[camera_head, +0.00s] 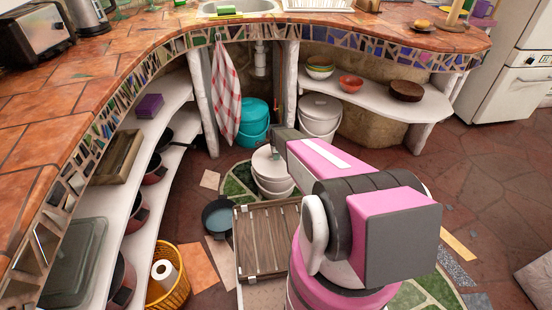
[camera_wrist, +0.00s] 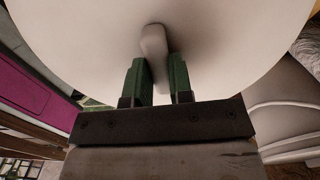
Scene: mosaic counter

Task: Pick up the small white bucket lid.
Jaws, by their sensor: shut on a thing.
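The small white bucket lid (camera_head: 265,166) is a pale round disc over the small white bucket (camera_head: 274,187) on the floor in the head view. In the wrist view the lid (camera_wrist: 80,38) fills the top, with a rounded knob in its middle. My gripper (camera_wrist: 157,74) has its two green fingers on either side of this knob and is shut on it. In the head view my gripper is mostly hidden by my arm. Whether the lid still touches the bucket rim I cannot tell.
A larger lidded white bucket (camera_head: 320,118) and a teal bucket (camera_head: 254,124) stand under the counter behind. A checked towel (camera_head: 226,95) hangs at the left. Open floor lies to the right.

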